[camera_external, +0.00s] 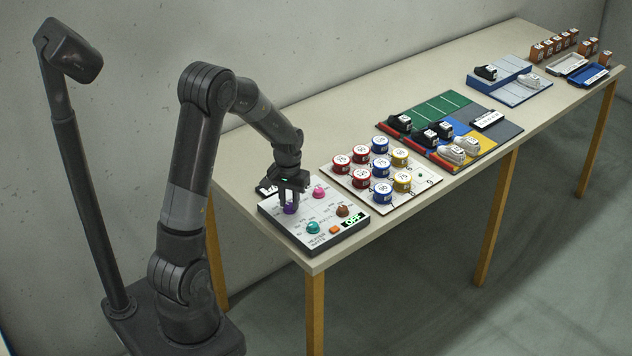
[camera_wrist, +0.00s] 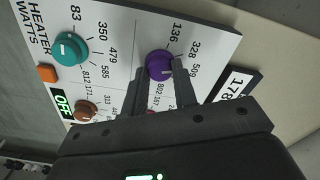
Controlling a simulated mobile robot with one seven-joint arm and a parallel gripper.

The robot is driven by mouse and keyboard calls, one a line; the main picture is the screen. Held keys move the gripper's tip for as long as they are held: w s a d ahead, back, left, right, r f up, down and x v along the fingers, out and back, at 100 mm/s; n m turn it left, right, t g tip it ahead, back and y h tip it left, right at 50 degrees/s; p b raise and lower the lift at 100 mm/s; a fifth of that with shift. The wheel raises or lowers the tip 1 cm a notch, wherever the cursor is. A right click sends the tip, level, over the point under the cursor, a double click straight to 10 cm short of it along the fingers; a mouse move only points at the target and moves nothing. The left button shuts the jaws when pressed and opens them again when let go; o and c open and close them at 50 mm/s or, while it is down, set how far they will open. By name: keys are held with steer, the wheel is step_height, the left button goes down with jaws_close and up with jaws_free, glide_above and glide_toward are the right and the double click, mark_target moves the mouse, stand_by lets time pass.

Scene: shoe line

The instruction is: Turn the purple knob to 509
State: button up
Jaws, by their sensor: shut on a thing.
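The purple knob (camera_wrist: 159,66) sits on the white control panel (camera_wrist: 120,30), with the numbers 136, 328, 509 and 802 printed round it. Its white pointer mark faces right in the wrist view, roughly toward 509; the exact alignment is hard to tell. My gripper (camera_wrist: 160,78) is shut on the purple knob, with one finger on either side. In the external view my gripper (camera_external: 290,204) reaches straight down onto the panel (camera_external: 290,228), and the purple knob (camera_external: 290,210) shows partly between its fingers.
The panel also has a teal knob (camera_external: 312,228), a brown knob (camera_external: 342,211), a pink knob (camera_external: 318,192), an orange button (camera_external: 334,230) and a display (camera_external: 352,219) reading OFF. A plate marked 178 (camera_wrist: 236,86) lies beside the panel. A board with several round tins (camera_external: 338,180) is close by.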

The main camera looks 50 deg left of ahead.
mark_target(289, 204)
steer(key=shift+m, duration=1.5)
steer(key=o, duration=1)
step_height(289, 204, up, 11)
steer(key=shift+f, duration=0.1)
